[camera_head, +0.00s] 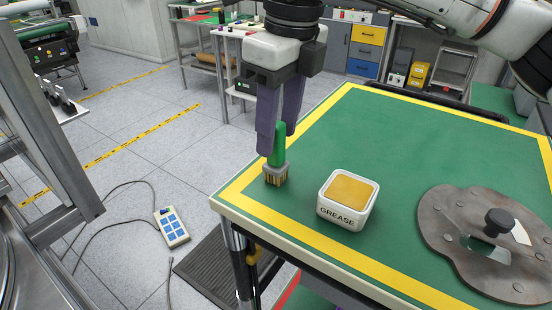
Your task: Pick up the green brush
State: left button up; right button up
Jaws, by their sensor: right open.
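The green brush (279,146) stands upright, bristles down, near the left corner of the green table top. It has a green handle and a grey ferrule with tan bristles. My right gripper (278,142) points down from above, with its purple fingers around the brush handle. The fingers are open, one on the left of the handle and one behind it to the right. Whether either finger touches the handle I cannot tell. My left gripper does not show.
A white tub of grease (347,202) stands right of the brush. A grey metal plate with a black knob (489,238) lies further right. The table (400,140) has a yellow border and is clear behind the tub. A blue-buttoned pendant (172,227) lies on the floor.

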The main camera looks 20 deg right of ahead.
jog(key=shift+w+a+f, duration=0.1)
jog(key=shift+w+f, duration=0.1)
jog(key=shift+f, duration=0.95)
grip_shut()
